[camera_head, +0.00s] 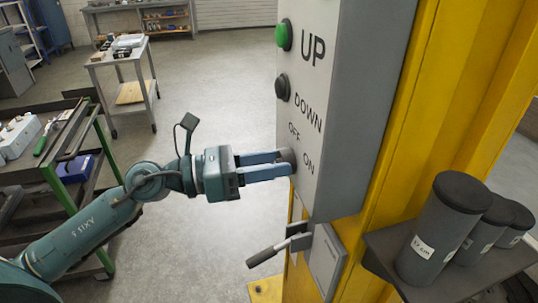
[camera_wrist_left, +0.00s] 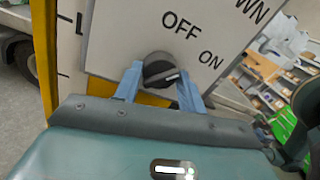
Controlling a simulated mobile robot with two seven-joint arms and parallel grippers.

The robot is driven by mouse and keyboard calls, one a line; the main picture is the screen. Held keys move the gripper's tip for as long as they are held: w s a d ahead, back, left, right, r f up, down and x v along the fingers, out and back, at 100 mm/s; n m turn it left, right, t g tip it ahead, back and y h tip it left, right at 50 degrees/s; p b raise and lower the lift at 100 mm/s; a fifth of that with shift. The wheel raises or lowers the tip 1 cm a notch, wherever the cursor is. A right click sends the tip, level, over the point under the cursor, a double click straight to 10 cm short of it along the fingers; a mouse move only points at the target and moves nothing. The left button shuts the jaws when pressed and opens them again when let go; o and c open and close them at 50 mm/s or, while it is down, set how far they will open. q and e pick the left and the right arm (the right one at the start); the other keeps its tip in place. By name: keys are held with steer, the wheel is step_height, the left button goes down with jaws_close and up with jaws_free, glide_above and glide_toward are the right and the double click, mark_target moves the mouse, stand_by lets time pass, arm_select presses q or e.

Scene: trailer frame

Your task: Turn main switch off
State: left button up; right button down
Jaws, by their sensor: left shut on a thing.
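The main switch is a dark round knob (camera_head: 287,156) low on the grey control panel (camera_head: 340,90), beside the printed words OFF and ON. In the left wrist view the knob (camera_wrist_left: 160,70) has a pale mark on its right side, pointing roughly toward ON. My left gripper (camera_head: 284,165) reaches in from the left with its two blue fingers at the knob. In the left wrist view the fingers of the left gripper (camera_wrist_left: 159,77) stand on either side of the knob, shut on it. My right gripper is not in view.
Above the knob are a green UP button (camera_head: 283,35) and a black DOWN button (camera_head: 282,87). A lever handle (camera_head: 272,250) sticks out below the panel. A yellow post (camera_head: 440,100) stands behind, and a shelf with dark cylinders (camera_head: 442,230) is at right.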

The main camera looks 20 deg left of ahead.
arm_select(q)
steer(key=n+p, duration=0.2)
steer(key=n, duration=0.1)
steer(key=shift+r+n+p, duration=0.15)
steer(key=shift+n+p, duration=0.15)
steer(key=shift+n, duration=0.1)
steer(key=n+p, duration=0.1)
steer(key=n, duration=0.1)
steer(key=shift+n+p, duration=0.3)
steer(key=shift+p, duration=0.05)
steer(key=shift+f+n+t+p, duration=0.2)
steer(key=shift+n+t+p, duration=0.2)
steer(key=shift+n+p, duration=0.6)
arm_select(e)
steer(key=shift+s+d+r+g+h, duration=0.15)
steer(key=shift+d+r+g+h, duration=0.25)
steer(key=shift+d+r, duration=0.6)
arm_select(q)
steer(key=shift+n, duration=0.3)
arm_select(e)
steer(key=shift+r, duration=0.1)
arm_select(q)
steer(key=o, duration=1)
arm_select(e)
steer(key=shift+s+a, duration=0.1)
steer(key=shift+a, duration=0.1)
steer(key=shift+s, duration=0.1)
